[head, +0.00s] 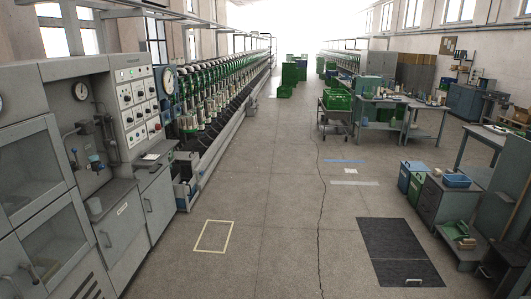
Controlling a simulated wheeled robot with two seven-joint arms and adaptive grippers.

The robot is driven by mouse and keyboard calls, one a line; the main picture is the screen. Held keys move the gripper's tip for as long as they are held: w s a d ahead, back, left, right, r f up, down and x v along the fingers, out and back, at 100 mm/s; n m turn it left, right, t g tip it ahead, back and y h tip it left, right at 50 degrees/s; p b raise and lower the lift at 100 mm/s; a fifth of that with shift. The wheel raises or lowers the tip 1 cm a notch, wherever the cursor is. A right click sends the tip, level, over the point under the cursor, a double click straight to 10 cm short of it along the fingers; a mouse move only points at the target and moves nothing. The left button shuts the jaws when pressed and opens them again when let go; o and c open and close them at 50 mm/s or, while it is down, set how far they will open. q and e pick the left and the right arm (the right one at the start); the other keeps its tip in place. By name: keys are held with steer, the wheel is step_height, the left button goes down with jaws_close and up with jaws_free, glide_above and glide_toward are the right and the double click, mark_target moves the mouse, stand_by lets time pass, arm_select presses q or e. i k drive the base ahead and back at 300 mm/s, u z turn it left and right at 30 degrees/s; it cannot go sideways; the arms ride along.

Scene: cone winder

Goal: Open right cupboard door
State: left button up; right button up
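A grey cabinet unit stands along the left side of the head view. Its low right-hand cupboard door (160,212) appears shut and has a dark bar handle (148,204). Beside it to the left is another low grey door (122,240) with a handle and a small label; it also appears shut. Further left are two glazed doors, an upper one (30,170) and a lower one (60,235), both appearing shut. Neither of my grippers is in view, so nothing shows touching the doors.
A control panel (139,103) rises above the cupboards. A long winding machine (215,110) runs back behind them. The floor before the doors is clear, with a pale taped rectangle (213,236).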

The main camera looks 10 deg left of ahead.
mark_target(158, 200)
steer(key=u, duration=0.05)
steer(key=i, duration=2)
steer(key=u, duration=0.85)
steer(key=i, duration=1.95)
steer(key=u, duration=1.3)
steer(key=i, duration=0.7)
steer(key=u, duration=0.2)
